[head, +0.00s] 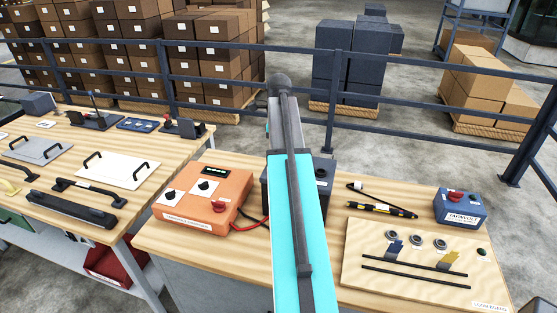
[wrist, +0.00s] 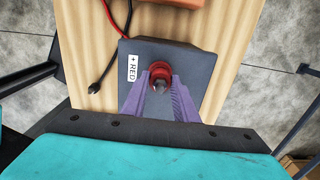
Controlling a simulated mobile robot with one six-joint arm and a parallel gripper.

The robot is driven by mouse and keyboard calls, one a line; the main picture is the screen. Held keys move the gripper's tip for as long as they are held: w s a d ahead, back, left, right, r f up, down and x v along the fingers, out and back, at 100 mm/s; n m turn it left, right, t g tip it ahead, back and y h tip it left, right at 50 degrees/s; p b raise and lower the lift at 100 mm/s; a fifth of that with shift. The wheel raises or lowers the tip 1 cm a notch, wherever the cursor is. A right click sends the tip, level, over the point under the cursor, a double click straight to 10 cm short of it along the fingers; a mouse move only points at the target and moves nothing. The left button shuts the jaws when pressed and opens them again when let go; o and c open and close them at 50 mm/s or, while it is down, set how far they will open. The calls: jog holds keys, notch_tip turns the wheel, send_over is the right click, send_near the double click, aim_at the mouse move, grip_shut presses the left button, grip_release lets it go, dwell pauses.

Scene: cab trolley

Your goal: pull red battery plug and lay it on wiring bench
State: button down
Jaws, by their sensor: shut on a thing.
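In the wrist view, the red battery plug (wrist: 160,68) is on top of the dark battery box (wrist: 190,58), beside a white label reading "+ RED" (wrist: 133,69). My gripper (wrist: 161,80) has its purple fingers closed on the plug from both sides. I cannot tell whether the plug is seated or slightly raised. In the head view my arm hides the plug, the gripper and most of the battery box (head: 324,170). The light wooden wiring bench (head: 180,250) bears the box.
An orange charger unit (head: 205,200) stands left of the box. A black lead (wrist: 102,72) and a red cable (wrist: 110,14) lie nearby. On the right are pens, a switch board (head: 365,235) and a blue box (head: 460,207). Bare bench shows at front left.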

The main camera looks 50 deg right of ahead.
jog(key=shift+r+p, duration=1.7)
jog(key=shift+r, duration=0.8)
jog(key=w+a+f+n+b, duration=0.2)
jog(key=w+a+f+n, duration=0.15)
jog(key=a, duration=0.35)
jog(key=w+a+f+n+b, duration=0.3)
jog(key=w+a+n, duration=0.15)
jog(key=a, duration=0.25)
jog(key=w+a+f+n+b, duration=0.2)
jog(key=w+a+f+n, duration=0.15)
jog(key=a, duration=0.45)
jog(key=w+a+f+n+b, duration=0.1)
jog(key=a+f+n+b, duration=0.2)
jog(key=a, duration=0.9)
jog(key=w+a+f+n+b, duration=0.1)
jog(key=a+f+n+b, duration=0.2)
jog(key=a+f+n, duration=0.3)
jog(key=a+n, duration=0.4)
jog(key=a, duration=0.1)
jog(key=shift+a, duration=0.4)
jog(key=shift+s, duration=0.15)
